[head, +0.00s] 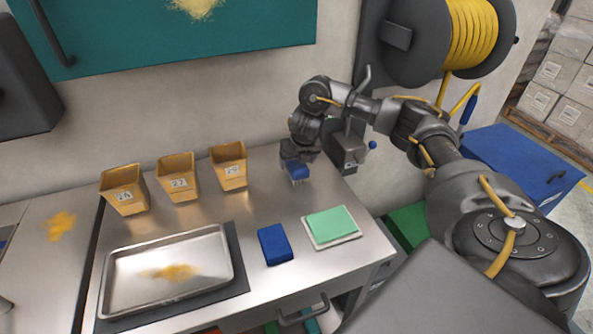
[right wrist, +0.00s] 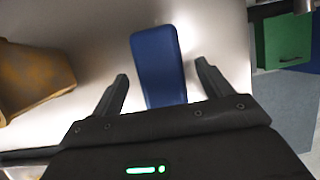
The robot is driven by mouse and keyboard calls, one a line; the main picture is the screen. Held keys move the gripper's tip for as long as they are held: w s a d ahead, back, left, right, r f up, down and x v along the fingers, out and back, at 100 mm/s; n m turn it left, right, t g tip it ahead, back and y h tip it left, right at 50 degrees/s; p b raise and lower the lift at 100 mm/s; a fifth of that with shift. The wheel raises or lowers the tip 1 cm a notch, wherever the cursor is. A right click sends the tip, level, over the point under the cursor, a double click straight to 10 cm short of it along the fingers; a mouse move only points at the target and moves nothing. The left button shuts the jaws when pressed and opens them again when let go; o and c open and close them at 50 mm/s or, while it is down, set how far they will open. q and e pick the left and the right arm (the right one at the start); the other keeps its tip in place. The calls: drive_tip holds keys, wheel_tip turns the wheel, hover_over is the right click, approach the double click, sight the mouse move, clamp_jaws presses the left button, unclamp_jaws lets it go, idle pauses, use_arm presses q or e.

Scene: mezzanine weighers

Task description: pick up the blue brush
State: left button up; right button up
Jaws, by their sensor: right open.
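The blue brush (head: 297,171) stands on the steel bench, near its back edge, with a pale strip under its blue back. My right gripper (head: 298,157) is right above it, pointing down, and hides part of it. In the right wrist view the blue brush (right wrist: 157,60) lies lengthwise between the two spread fingers of my right gripper (right wrist: 162,72). The jaws are open, with a gap on each side of the brush. I cannot tell how far the fingertips are above the bench. My left gripper is not in view.
Several numbered yellow bins (head: 178,180) stand left of the brush. A grey device (head: 348,148) stands close behind my gripper on the right. A blue block (head: 275,244), a green pad (head: 331,224) and a metal tray (head: 222,272) lie nearer the front. The bench between is clear.

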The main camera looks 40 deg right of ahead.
drive_tip(key=shift+x, duration=1.15)
drive_tip(key=shift+f, duration=0.25)
drive_tip(key=c, duration=1.1)
drive_tip(key=shift+r, duration=0.1)
